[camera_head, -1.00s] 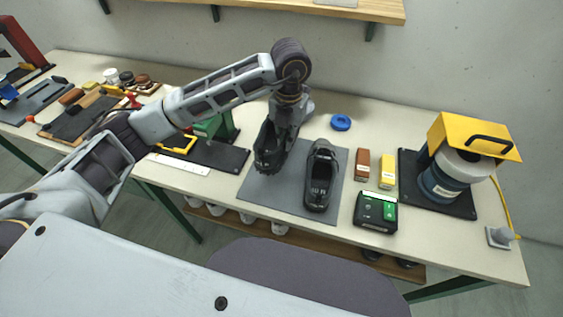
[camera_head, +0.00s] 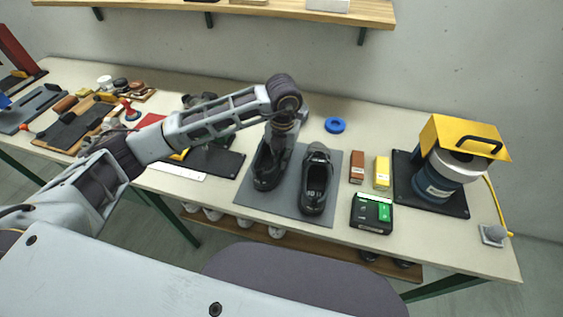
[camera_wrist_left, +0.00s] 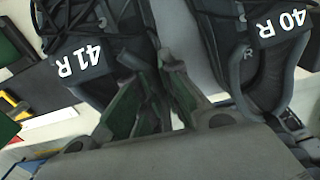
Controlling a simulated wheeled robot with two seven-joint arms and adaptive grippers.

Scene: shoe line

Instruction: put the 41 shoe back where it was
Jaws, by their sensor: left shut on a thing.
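The 41 shoe (camera_head: 267,172) is black and stands at the left part of the grey mat (camera_head: 243,196); it appears to rest there. In the left wrist view its tongue reads "41 R" (camera_wrist_left: 78,62). My left gripper (camera_head: 277,148) comes down over its rear from above. In the wrist view the fingers (camera_wrist_left: 160,85) are closed on its collar edge. The matching black 40 shoe (camera_head: 315,185) stands to the right on the same mat, and its "40 R" label shows in the wrist view (camera_wrist_left: 283,28). The gripper hides part of the 41 shoe. My right gripper is out of view.
Right of the mat are a brown block (camera_head: 357,167), a yellow block (camera_head: 382,172) and a black-green device (camera_head: 372,213). A yellow-topped machine (camera_head: 445,165) stands further right. A blue ring (camera_head: 335,125) lies behind. A white strip (camera_head: 177,171) lies left.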

